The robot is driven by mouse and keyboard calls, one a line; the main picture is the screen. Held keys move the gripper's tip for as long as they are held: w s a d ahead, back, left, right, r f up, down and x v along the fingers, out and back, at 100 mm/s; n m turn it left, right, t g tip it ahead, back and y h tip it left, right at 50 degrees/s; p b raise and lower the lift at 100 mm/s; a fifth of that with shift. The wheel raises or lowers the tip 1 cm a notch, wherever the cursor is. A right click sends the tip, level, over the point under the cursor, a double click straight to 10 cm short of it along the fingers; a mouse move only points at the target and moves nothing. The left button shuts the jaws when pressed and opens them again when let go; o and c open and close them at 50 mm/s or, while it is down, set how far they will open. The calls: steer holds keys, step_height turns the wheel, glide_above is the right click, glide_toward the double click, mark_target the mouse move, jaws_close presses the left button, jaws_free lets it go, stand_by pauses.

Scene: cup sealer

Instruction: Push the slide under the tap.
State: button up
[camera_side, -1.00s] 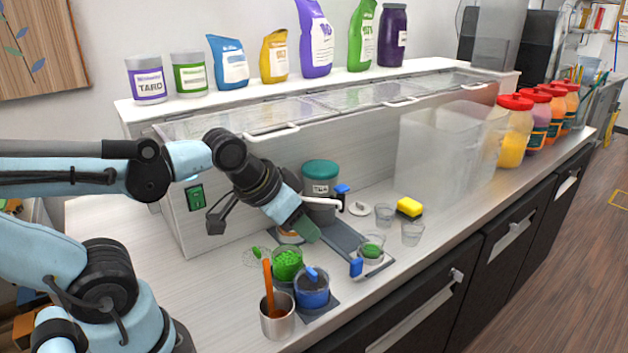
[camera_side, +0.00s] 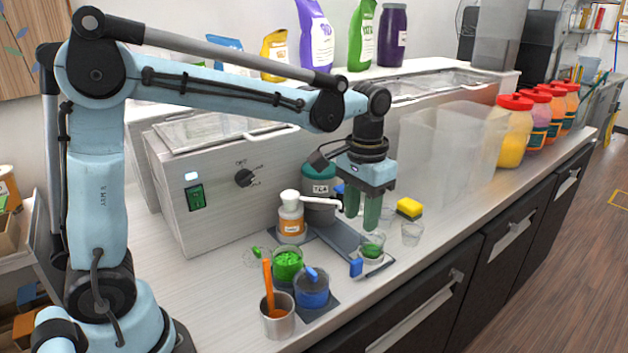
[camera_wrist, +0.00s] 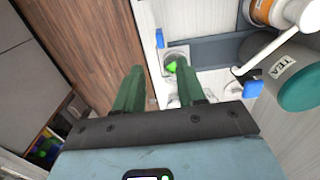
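The slide (camera_side: 377,265) is a pale holder with a blue handle (camera_side: 356,267), at the front end of a dark grey track (camera_side: 336,237). A clear cup with green contents (camera_side: 372,247) stands in it. The slide shows in the wrist view too (camera_wrist: 186,53). The white tap (camera_side: 325,202) reaches out from the grey TEA container with a teal lid (camera_side: 320,172), behind the slide. My gripper (camera_side: 362,225) points down with its green fingers apart and empty, above and just behind the cup. In the wrist view its fingertips (camera_wrist: 158,70) are wide apart.
A pump bottle with an orange label (camera_side: 291,222) stands left of the tap. Tubs of green (camera_side: 287,264) and blue (camera_side: 311,290) stuff and a metal cup (camera_side: 277,318) stand at front left. Clear cups (camera_side: 412,233) and a yellow sponge (camera_side: 409,207) are on the right.

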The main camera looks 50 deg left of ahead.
mark_target(357, 260)
step_height(357, 260, down, 12)
stand_by(0.6)
jaws_close()
stand_by(0.3)
